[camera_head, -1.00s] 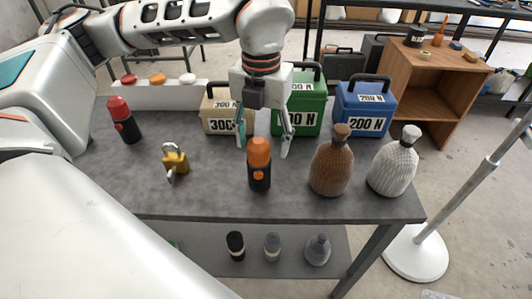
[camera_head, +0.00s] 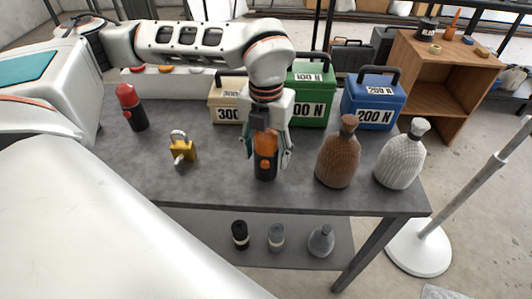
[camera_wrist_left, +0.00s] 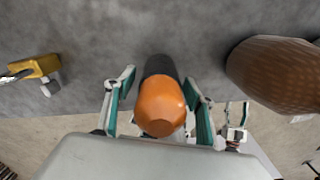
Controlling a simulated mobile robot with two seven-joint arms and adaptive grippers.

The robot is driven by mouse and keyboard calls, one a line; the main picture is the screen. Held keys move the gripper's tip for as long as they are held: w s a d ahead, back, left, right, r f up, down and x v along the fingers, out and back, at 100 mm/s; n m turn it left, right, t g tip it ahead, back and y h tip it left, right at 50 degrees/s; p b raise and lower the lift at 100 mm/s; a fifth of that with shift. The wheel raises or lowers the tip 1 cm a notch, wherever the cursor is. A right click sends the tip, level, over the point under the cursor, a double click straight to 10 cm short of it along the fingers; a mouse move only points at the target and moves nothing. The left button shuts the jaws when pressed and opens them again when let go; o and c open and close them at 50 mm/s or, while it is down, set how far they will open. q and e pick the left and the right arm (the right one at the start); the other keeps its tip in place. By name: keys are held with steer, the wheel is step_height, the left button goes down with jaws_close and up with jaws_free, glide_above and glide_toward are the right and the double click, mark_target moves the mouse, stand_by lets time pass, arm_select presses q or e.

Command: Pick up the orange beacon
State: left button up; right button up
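The orange beacon (camera_head: 265,166), with an orange top and a black body, stands upright on the grey table. My left gripper (camera_head: 268,158) is over it, pointing down, with one finger on each side of the orange top. In the left wrist view the orange top (camera_wrist_left: 161,105) lies between the open teal-padded fingers of the gripper (camera_wrist_left: 160,108). Gaps show between the top and the pads.
A yellow padlock (camera_head: 183,151) and a red-topped beacon (camera_head: 131,107) stand to the left. A brown bottle (camera_head: 339,158) is close on the right, with a pale ribbed bottle (camera_head: 401,160) beyond it. Cream, green (camera_head: 318,95) and blue (camera_head: 374,98) weight boxes stand behind.

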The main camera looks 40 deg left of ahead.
arm_select(q)
steer(key=c, duration=0.9)
steer(key=shift+r, duration=0.15)
